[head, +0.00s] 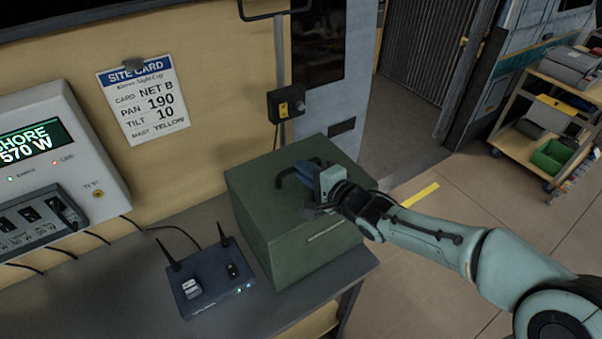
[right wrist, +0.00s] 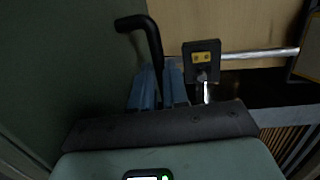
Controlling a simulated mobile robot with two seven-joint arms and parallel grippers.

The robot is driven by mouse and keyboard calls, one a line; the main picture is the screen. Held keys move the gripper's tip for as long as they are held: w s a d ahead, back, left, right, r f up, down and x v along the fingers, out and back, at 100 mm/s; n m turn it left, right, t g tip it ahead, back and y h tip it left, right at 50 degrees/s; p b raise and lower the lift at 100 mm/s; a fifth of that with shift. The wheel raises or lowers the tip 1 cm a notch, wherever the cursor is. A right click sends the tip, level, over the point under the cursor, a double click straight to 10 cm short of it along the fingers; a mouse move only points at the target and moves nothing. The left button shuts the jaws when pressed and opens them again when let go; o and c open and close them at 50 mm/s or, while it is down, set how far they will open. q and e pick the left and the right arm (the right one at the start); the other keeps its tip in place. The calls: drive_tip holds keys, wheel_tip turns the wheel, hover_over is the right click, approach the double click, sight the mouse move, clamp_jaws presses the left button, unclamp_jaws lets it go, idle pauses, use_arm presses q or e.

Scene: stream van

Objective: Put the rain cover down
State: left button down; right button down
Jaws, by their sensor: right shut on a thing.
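The rain cover (head: 285,235) is a dark green box-like cover with a black bar handle (head: 286,176) on top. It stands upright at the right end of the grey counter (head: 230,215). Its lower edge looks to be at the counter top; I cannot tell if there is a small gap. Whatever is under it is hidden. My right gripper (head: 309,172) is shut on the handle. In the right wrist view the blue fingers (right wrist: 160,88) are at the black handle (right wrist: 150,35), with the green cover (right wrist: 70,70) filling the left. My left gripper is not in view.
A dark router (head: 210,283) with two antennas stands on the counter left of the cover. A power box (head: 40,140) and site card (head: 145,100) are on the wall. A small switch box (head: 287,104) is behind the cover. A trolley (head: 545,125) stands far right.

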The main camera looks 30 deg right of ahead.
drive_tip(key=shift+d+r, duration=0.2)
drive_tip(key=shift+d, duration=0.05)
drive_tip(key=shift+a+f+b, duration=0.1)
drive_tip(key=shift+f+b, duration=0.2)
drive_tip(key=shift+f, duration=0.2)
drive_tip(key=c, duration=1.1)
unclamp_jaws()
drive_tip(key=shift+s+f, duration=0.1)
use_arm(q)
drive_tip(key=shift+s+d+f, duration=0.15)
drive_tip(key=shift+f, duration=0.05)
use_arm(e)
drive_tip(key=shift+r, duration=0.3)
drive_tip(key=shift+r+p, duration=0.5)
drive_tip(key=shift+r, duration=0.05)
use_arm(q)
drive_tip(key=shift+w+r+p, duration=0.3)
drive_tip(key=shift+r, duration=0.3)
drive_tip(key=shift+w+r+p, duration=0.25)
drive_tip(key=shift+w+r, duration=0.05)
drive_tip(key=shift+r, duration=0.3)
use_arm(e)
drive_tip(key=shift+f+v, duration=0.1)
drive_tip(key=shift+v, duration=2.85)
drive_tip(key=shift+f+v, duration=0.15)
drive_tip(key=shift+v, duration=2.8)
